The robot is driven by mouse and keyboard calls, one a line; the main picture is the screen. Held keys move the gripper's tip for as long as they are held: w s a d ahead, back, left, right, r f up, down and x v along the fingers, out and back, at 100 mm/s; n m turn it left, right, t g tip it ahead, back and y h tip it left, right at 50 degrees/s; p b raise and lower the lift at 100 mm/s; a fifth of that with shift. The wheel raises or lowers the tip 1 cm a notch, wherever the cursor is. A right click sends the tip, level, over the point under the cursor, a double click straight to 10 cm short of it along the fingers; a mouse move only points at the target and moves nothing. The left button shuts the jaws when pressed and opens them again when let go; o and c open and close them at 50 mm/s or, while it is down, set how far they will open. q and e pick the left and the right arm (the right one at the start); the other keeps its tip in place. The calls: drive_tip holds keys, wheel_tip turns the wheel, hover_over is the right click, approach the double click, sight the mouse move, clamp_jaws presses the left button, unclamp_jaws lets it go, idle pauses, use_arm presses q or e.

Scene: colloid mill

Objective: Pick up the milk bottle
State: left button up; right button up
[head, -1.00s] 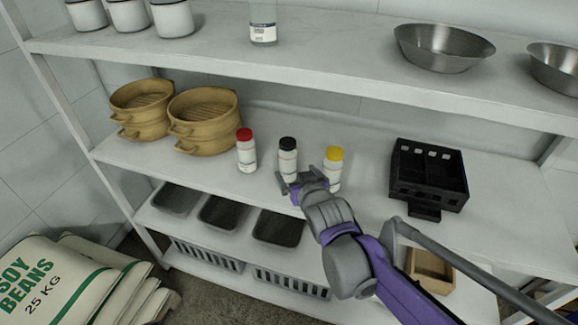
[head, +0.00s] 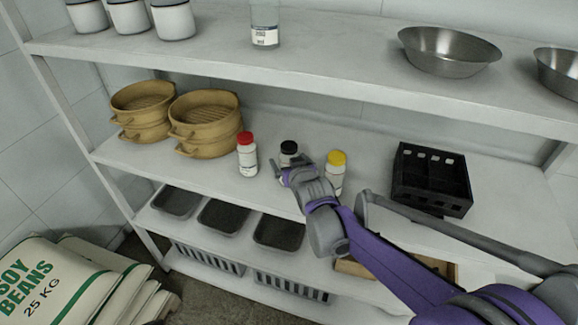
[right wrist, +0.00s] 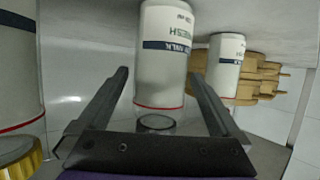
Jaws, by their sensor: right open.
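The milk bottle (head: 288,148), white with a black cap, stands on the middle shelf between a red-capped bottle (head: 247,157) and a yellow-capped bottle (head: 335,178). My right gripper (head: 291,166) is open in front of it and hides its lower part in the head view. In the right wrist view the bottle (right wrist: 165,60), with "MILK" on its label, shows between the two spread fingers. I cannot tell whether either finger touches it. The yellow cap (right wrist: 18,160) is at the left edge of that view. My left gripper is not in view.
Bamboo steamers (head: 205,120) stand left of the bottles, and a black compartmented holder (head: 430,178) stands to the right. Black trays (head: 222,216) sit on the shelf below.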

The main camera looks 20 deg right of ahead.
clamp_jaws()
idle(0.4)
drive_tip(key=shift+r, duration=0.1)
